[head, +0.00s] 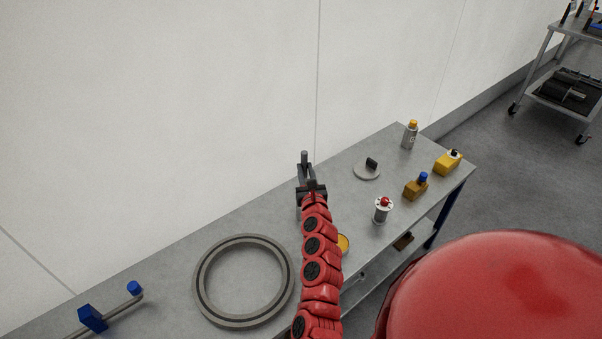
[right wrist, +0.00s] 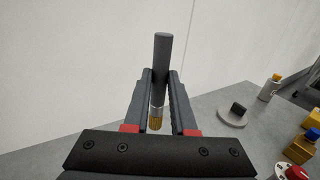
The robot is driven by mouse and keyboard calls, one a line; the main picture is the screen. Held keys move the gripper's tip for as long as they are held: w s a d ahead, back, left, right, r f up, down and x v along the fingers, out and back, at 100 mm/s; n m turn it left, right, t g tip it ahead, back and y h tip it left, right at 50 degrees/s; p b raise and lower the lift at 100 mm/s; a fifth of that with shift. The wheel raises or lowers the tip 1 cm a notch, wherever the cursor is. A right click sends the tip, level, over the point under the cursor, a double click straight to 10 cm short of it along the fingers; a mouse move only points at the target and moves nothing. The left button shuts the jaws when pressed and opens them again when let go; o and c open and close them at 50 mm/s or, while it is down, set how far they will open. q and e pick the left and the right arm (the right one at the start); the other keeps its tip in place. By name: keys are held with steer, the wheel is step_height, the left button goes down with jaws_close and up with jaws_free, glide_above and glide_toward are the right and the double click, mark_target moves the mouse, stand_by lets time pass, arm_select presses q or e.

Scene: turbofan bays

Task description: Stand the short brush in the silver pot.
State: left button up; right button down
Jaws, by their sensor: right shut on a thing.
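The short brush has a dark grey handle, a silvery collar and yellow-brown bristles. My right gripper (head: 311,184) is shut on the brush (right wrist: 162,60) and holds it upright, handle up and bristles down, near the wall side of the table. The brush handle also shows in the head view (head: 304,158). I cannot pick out the silver pot for sure. A round yellow-topped thing (head: 344,243) is partly hidden behind my right arm. My left gripper is not in view.
A blue-ended rod tool (head: 92,318) lies far left.

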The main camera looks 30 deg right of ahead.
step_height(320, 180, down, 11)
steer(key=b, duration=0.9)
steer(key=shift+b, duration=0.3)
steer(key=c, duration=0.7)
jaws_free()
steer(key=shift+o, duration=0.2)
steer(key=shift+s+a, duration=0.1)
steer(key=shift+a, duration=0.05)
steer(key=v, duration=1.7)
steer(key=shift+b, duration=0.45)
steer(key=shift+a, duration=0.1)
